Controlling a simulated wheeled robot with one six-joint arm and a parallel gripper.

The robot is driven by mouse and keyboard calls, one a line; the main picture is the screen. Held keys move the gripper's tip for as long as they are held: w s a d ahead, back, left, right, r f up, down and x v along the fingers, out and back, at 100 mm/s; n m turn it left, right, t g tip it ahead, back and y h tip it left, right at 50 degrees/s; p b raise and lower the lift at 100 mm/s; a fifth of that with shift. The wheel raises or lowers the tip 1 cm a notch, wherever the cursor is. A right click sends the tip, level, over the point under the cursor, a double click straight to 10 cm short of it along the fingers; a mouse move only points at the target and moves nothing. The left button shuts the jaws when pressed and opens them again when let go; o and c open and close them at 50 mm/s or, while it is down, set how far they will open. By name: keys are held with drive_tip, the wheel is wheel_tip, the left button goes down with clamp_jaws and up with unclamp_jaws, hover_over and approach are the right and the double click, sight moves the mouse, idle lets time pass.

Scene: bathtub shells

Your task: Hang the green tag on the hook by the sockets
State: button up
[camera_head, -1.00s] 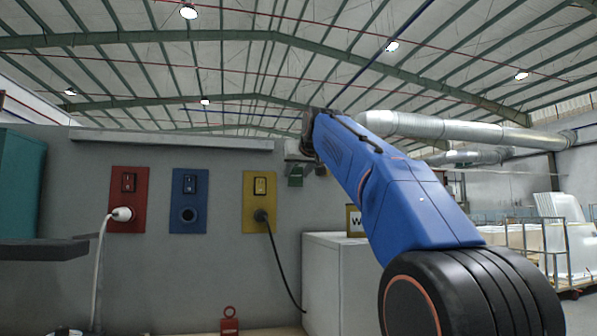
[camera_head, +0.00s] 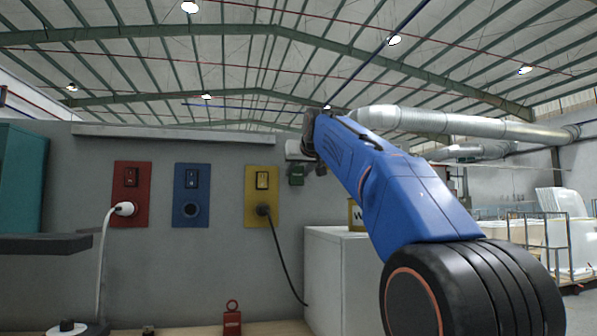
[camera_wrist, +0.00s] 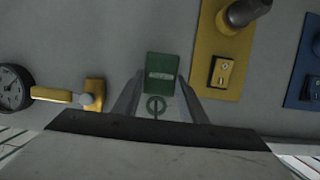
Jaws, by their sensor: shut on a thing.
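The green tag (camera_wrist: 162,67) is a small plate with a pale label band, and it also shows in the head view (camera_head: 296,175) just right of the yellow socket. My gripper (camera_wrist: 158,92) is shut on the tag, its two fingers at the tag's ring end. I cannot make out the hook clearly in either view. My arm covers part of the wall right of the tag.
Red (camera_head: 131,194), blue (camera_head: 191,195) and yellow (camera_head: 262,197) socket panels are on the wall; cables hang from the red and yellow ones. A yellow-handled valve (camera_wrist: 52,95) and a gauge (camera_wrist: 14,87) are beside the tag. A red tag (camera_head: 232,318) stands on the bench below.

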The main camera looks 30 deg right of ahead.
drive_tip(key=o, duration=1.1)
drive_tip(key=shift+o, duration=0.2)
drive_tip(key=v, duration=1.7)
drive_tip(key=shift+s, duration=0.2)
